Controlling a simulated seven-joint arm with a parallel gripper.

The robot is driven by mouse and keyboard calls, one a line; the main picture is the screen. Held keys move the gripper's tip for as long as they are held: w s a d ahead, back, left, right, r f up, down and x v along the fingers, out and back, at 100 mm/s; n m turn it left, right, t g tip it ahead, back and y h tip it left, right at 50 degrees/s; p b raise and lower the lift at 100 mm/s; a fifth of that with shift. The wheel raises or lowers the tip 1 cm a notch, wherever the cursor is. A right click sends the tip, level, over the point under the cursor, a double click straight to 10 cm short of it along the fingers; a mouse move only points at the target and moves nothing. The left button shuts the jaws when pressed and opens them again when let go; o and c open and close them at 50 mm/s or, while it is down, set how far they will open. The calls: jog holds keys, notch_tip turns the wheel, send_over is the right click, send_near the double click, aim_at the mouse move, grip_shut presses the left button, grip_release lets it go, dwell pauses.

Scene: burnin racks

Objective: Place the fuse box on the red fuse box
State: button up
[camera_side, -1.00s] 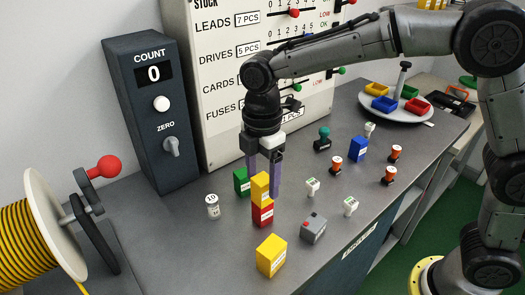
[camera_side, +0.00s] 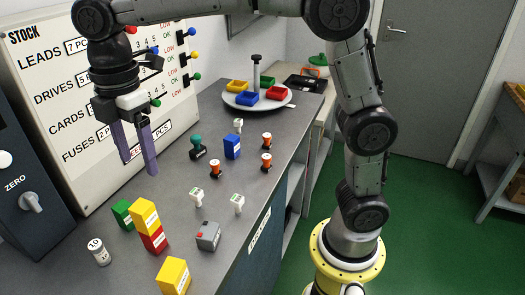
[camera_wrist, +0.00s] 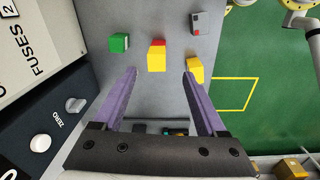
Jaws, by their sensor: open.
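A yellow fuse box (camera_side: 144,214) rests upright on top of the red fuse box (camera_side: 154,240). In the wrist view the yellow box (camera_wrist: 156,60) shows from above, with a strip of the red box (camera_wrist: 158,42) beyond it. A second yellow box (camera_side: 173,277) stands apart on the bench in front; it also shows in the wrist view (camera_wrist: 195,68). A green box (camera_side: 122,213) stands close behind the stack. My gripper (camera_side: 140,165) is open and empty, above and clear of the stack, fingers pointing down.
A white weight (camera_side: 98,252) stands left of the stack and a grey box with a red button (camera_side: 208,236) right of it. A blue box (camera_side: 232,146) and several small stamps and bulbs stand farther back. A round tray (camera_side: 232,99) holds coloured bins.

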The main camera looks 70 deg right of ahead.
jog(key=s+d+r+m+t, duration=0.1)
jog(key=s+d+m+t, duration=0.2)
jog(key=s+d+m, duration=0.65)
jog(key=s+d+f+m+t, duration=0.1)
jog(key=s+d+f+m, duration=0.2)
jog(key=s, duration=0.2)
jog(key=s+d+f+m+t, duration=0.1)
jog(key=s+d+f+m, duration=0.2)
jog(key=s, duration=0.3)
jog(key=shift+s+d+f+m, duration=0.25)
jog(key=shift+d+m, duration=0.25)
jog(key=shift+m, duration=0.15)
